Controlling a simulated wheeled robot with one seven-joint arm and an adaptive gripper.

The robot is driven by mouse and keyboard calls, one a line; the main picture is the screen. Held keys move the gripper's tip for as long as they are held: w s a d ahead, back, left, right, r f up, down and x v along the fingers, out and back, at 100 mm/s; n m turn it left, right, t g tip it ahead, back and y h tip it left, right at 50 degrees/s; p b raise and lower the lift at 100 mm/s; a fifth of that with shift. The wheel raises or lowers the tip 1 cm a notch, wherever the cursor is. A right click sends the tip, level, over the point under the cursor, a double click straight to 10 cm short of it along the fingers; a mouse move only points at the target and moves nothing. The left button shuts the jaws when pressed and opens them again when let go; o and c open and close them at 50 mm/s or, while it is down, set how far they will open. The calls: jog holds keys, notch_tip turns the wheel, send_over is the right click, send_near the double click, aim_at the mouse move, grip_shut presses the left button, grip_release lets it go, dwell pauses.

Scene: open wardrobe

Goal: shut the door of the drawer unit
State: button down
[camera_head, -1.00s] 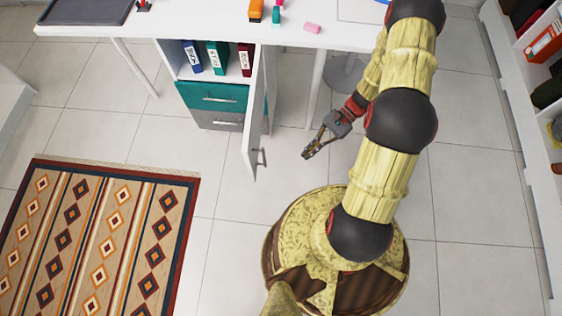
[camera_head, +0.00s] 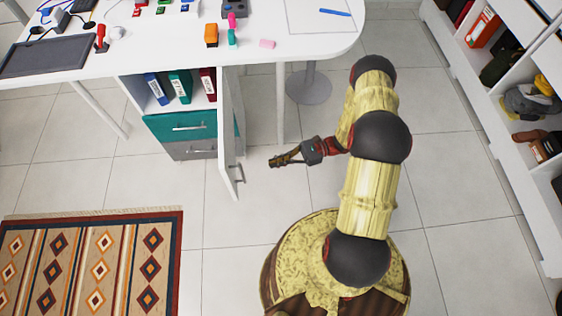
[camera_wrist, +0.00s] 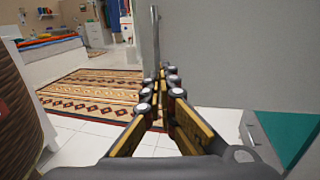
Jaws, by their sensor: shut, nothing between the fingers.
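The drawer unit (camera_head: 188,128) stands under the white desk, with a teal drawer and a grey drawer below an open shelf. Its door (camera_head: 228,130) is swung open and points out toward me, with a bar handle (camera_head: 239,173) near its free edge. My gripper (camera_head: 272,162) is shut and empty, to the right of the door and a little apart from it in the head view. In the wrist view the closed fingers (camera_wrist: 160,75) point ahead, with the grey door panel (camera_wrist: 230,50) at the right and an upright bar (camera_wrist: 155,40) by its edge.
The white desk (camera_head: 130,62) has a leg (camera_head: 280,103) near my arm. A round stand base (camera_head: 309,87) is on the floor behind. A patterned rug (camera_head: 90,265) lies at lower left. White shelves (camera_head: 500,130) are at the right. Tiled floor before the unit is clear.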

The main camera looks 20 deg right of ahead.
jog(key=w+a+b, duration=0.1)
jog(key=a, duration=0.8)
jog(key=shift+b, duration=0.35)
jog(key=shift+a, duration=0.15)
